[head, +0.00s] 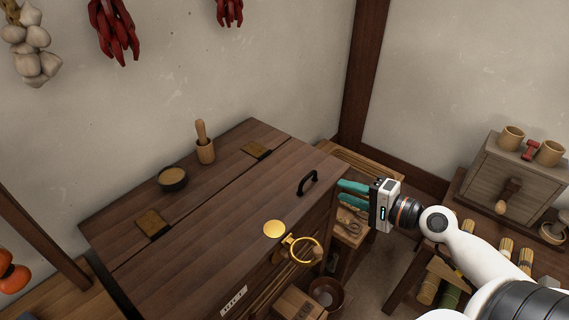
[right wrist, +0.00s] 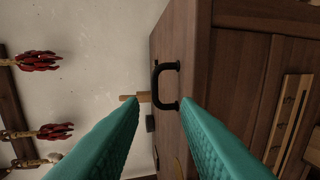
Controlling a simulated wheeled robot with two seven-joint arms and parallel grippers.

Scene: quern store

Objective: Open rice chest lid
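The rice chest (head: 130,270) is a dark wooden box with its lid (head: 225,200) lying flat and closed. A black bar handle (head: 308,183) stands on the lid near its right end; in the right wrist view the handle (right wrist: 156,82) shows beyond the fingertips, roughly in line with the gap. My right gripper (head: 340,191) has teal fingers and is just right of the handle, past the chest's edge. In the right wrist view its fingers (right wrist: 160,101) are spread with nothing between them, apart from the handle. My left gripper is not in view.
A mortar with pestle (head: 205,152) and a dark bowl (head: 173,179) stand on the top's rear strip, behind the hinge line. A brass disc (head: 275,229) and ring (head: 318,251) are at the front edge. A small cabinet (head: 515,172) with cups stands at right.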

